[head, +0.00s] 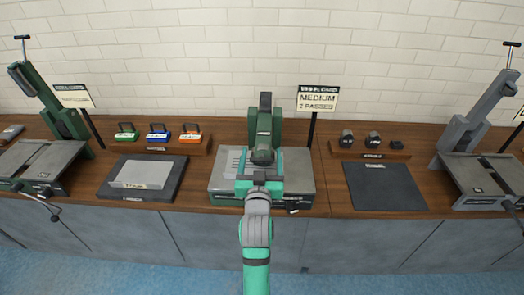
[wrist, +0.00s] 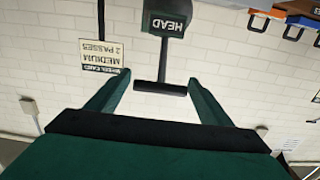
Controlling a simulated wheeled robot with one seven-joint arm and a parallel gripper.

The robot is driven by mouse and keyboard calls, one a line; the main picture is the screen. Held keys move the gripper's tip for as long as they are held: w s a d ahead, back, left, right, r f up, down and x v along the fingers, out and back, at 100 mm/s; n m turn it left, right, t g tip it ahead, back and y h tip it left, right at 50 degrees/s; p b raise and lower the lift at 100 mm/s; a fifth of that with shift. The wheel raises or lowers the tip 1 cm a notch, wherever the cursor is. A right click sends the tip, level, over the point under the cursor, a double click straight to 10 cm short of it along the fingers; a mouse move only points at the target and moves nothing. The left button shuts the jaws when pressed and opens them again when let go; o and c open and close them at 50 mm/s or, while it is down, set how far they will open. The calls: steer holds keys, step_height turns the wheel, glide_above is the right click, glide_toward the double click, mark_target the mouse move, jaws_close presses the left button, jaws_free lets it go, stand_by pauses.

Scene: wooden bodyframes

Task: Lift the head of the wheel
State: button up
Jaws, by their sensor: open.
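The middle machine has a green column (head: 264,115) with a dark green head (head: 263,152) low on it, above a grey base (head: 222,182). In the wrist view the head (wrist: 166,24) is labelled HEAD and carries a black T-shaped handle (wrist: 160,88). My gripper (head: 261,162) is at the front of this machine and hides part of it. In the wrist view its two green fingers (wrist: 158,80) are apart, with the handle's crossbar in the gap between them. Neither finger visibly touches the bar.
A card (head: 317,98) reading MEDIUM, 2 PASSES stands behind on the right. Similar machines stand at far left (head: 60,115) and far right (head: 475,125). A dark mat (head: 383,187) lies right, a grey plate (head: 145,174) left. Coloured handled blocks (head: 158,133) sit on a rack.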

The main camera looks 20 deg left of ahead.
steer(key=shift+x, duration=1.3)
steer(key=shift+c, duration=0.2)
